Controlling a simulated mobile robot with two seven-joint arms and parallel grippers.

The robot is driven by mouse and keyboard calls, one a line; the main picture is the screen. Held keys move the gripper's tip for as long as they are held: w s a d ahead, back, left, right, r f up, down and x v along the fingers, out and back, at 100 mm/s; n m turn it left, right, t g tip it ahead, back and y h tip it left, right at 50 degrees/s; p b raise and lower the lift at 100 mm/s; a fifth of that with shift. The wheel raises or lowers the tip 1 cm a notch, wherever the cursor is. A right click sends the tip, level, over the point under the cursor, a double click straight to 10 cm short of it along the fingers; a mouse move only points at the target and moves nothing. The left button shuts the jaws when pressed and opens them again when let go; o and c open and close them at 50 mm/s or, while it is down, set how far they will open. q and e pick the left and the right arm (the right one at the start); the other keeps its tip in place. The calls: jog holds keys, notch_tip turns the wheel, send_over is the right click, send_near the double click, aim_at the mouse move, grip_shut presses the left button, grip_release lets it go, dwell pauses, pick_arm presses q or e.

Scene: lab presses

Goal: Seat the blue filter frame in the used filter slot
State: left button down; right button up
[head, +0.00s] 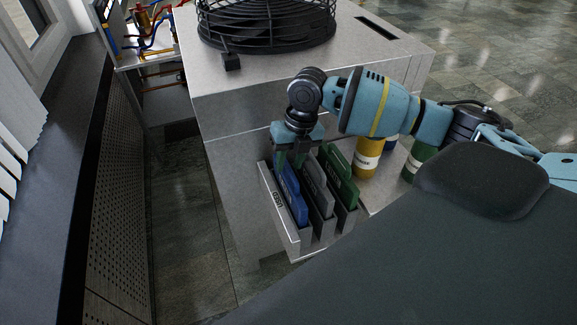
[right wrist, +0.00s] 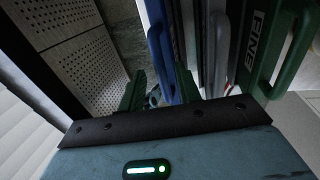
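The blue filter frame (head: 291,196) stands upright in the leftmost slot of a light grey rack (head: 282,222). The label on that side of the rack appears to read USED. My right gripper (head: 290,158) is just above the far end of the blue frame, pointing down. In the right wrist view its two dark green fingers (right wrist: 160,92) are apart, and the blue frame (right wrist: 160,45) shows behind and between them. I cannot tell whether a finger touches it. How deep the frame sits is hidden by the slot walls. My left gripper is out of view.
A grey frame (head: 317,187) and a green frame (head: 341,178) marked FINE stand in the slots to the right. Yellow (head: 367,157) and green (head: 418,160) bottles are behind the rack. A large grey cabinet (head: 300,75) with a black fan guard stands beyond. Floor is clear at left.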

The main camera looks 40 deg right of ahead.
notch_tip(320, 180, up, 9)
jog(key=d, duration=0.1)
jog(key=shift+s+d+r, duration=0.2)
jog(key=shift+s+d, duration=0.05)
jog(key=shift+d, duration=0.15)
dwell(0.3)
